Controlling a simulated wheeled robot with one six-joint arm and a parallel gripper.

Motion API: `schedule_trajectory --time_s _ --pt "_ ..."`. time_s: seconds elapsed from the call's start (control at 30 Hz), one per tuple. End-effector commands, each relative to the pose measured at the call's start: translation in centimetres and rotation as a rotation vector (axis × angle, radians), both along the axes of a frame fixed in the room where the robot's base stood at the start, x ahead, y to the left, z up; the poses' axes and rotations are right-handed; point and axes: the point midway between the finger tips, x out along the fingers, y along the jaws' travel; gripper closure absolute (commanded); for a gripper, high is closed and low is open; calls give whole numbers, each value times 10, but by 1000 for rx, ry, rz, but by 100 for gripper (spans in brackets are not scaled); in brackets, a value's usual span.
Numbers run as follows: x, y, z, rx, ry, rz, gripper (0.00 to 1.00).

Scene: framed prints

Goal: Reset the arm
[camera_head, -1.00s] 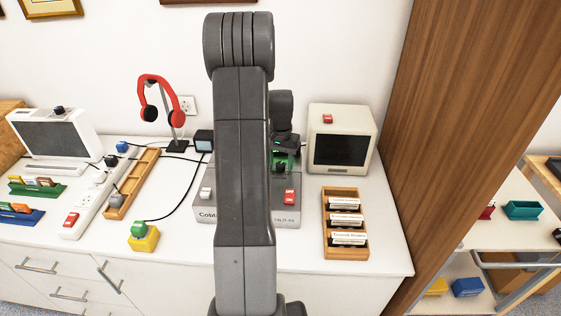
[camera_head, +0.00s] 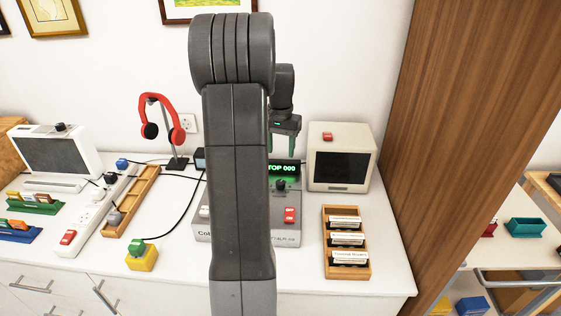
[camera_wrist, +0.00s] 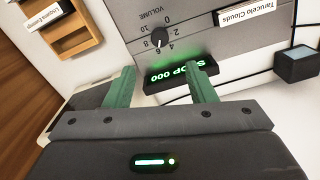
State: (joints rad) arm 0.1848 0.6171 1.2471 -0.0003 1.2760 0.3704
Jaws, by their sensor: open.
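My arm rises in the middle of the head view and hides part of the counter behind it. My gripper (camera_head: 284,140) is at the far side of the arm, above the back of a grey device (camera_head: 268,230). The device has a lit green "STOP 000" display (camera_head: 283,170), a dark knob (camera_head: 281,186) and a red switch (camera_head: 290,215). In the wrist view my gripper (camera_wrist: 160,88) has its two green fingers spread apart with nothing between them. The display (camera_wrist: 180,75) and the volume knob (camera_wrist: 159,38) show beyond the fingers.
A cream monitor (camera_head: 341,143) stands right of the gripper, with a wooden card tray (camera_head: 364,271) in front. A red headphone stand (camera_head: 160,120), a power strip (camera_head: 92,218) and a yellow block with a green button (camera_head: 141,258) are left. A tall wooden panel (camera_head: 465,110) bounds the right.

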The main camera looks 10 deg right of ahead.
Motion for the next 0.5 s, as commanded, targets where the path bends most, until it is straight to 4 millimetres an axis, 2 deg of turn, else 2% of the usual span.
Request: schedule_trajectory --time_s 0.17,0.5 --pt "0 0 12 -1 -1 0 50" --pt "0 0 13 0 0 0 50"
